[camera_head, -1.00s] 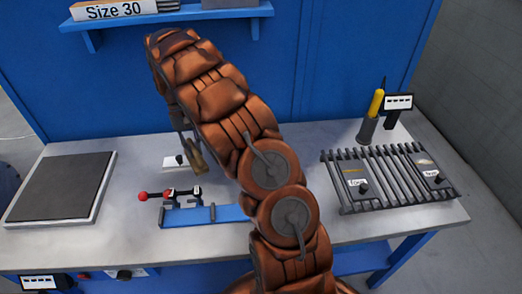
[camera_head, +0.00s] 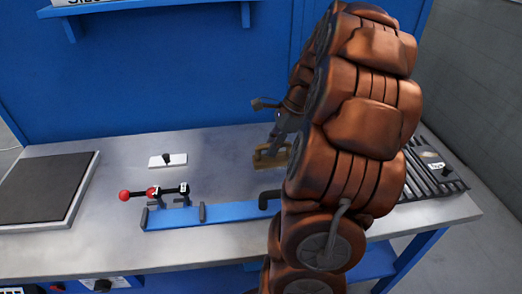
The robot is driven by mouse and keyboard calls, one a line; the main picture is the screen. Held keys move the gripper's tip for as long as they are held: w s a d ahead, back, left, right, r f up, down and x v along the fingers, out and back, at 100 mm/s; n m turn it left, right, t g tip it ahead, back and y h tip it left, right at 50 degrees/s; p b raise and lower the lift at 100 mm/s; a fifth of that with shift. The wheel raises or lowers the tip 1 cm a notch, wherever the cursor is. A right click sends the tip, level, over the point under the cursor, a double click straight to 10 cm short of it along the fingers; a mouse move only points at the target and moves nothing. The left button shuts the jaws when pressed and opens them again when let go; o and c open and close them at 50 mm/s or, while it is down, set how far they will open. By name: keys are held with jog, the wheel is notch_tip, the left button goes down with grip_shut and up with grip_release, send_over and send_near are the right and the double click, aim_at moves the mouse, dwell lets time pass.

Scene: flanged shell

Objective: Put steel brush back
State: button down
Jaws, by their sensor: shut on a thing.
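The steel brush (camera_head: 268,158) shows as a small tan, wooden-looking piece under my gripper (camera_head: 279,136), over the middle of the workbench. My gripper is shut on it, and the arm partly hides both. The bristles cannot be made out, and I cannot tell whether the brush touches the bench top. It is behind the right end of the blue clamp fixture (camera_head: 228,212).
Red-knobbed clamps (camera_head: 153,193) stand on the fixture's left end. A white plate with a black knob (camera_head: 168,160) lies behind it. A dark pad (camera_head: 45,187) is at left; a slatted rack (camera_head: 432,178) at right is partly behind my arm. A shelf (camera_head: 150,10) hangs above.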

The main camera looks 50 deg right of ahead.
jog(key=shift+s, duration=0.1)
jog(key=shift+d, duration=0.1)
jog(key=w+d+p, duration=0.1)
jog(key=w+d, duration=0.3)
jog(key=w, duration=0.2)
jog(key=w+d+f+p, duration=0.1)
jog(key=w+d+p, duration=0.1)
jog(key=w+d, duration=0.2)
jog(key=w, duration=0.3)
jog(key=shift+f, duration=0.2)
jog(key=shift+p, duration=0.3)
jog(key=shift+w+d+f+p, duration=0.1)
jog(key=shift+f+p, duration=0.2)
jog(key=shift+f, duration=0.6)
jog(key=shift+w+d+f+p, duration=0.1)
jog(key=shift+f+p, duration=0.2)
jog(key=shift+f, duration=0.6)
jog(key=shift+f, duration=0.1)
jog(key=c, duration=1.6)
grip_release()
jog(key=o, duration=0.5)
